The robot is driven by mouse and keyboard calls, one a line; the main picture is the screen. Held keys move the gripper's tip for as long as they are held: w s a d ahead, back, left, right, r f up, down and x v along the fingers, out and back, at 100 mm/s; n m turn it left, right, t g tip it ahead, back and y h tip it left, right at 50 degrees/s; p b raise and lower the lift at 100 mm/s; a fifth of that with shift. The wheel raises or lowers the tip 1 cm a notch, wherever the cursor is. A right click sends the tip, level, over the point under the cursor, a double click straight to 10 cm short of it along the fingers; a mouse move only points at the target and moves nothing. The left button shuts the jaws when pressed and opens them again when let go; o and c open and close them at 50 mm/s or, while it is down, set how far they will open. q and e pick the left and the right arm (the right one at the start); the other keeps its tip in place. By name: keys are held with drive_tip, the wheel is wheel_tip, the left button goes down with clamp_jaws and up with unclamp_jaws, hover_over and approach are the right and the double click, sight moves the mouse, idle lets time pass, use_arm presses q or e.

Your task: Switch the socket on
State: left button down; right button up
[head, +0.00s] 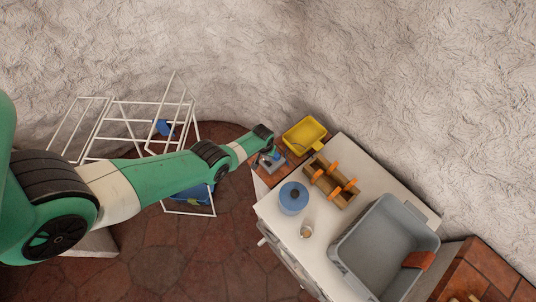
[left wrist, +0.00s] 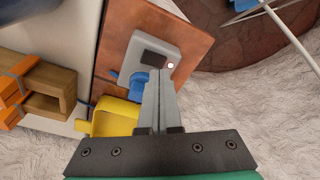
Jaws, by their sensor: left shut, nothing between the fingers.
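The socket is a light grey box (left wrist: 140,45) on the terracotta-coloured counter end, with a dark rectangular panel and a small white round spot on top. A blue plug-like piece (left wrist: 134,84) is at its near side; whether it is seated is unclear. In the head view the socket (head: 271,163) shows small beside my left gripper (head: 268,152). My left gripper is shut and empty; in the left wrist view its fingertips (left wrist: 160,72) overlap the socket's lower edge, near the white spot. I cannot tell if they touch. My right gripper is not in view.
A yellow container (head: 304,134) stands close to the socket. A white wire rack (head: 131,112) stands left on the floor.

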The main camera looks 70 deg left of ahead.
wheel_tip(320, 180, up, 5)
drive_tip(key=p, duration=0.4)
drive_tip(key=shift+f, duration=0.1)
idle(0.3)
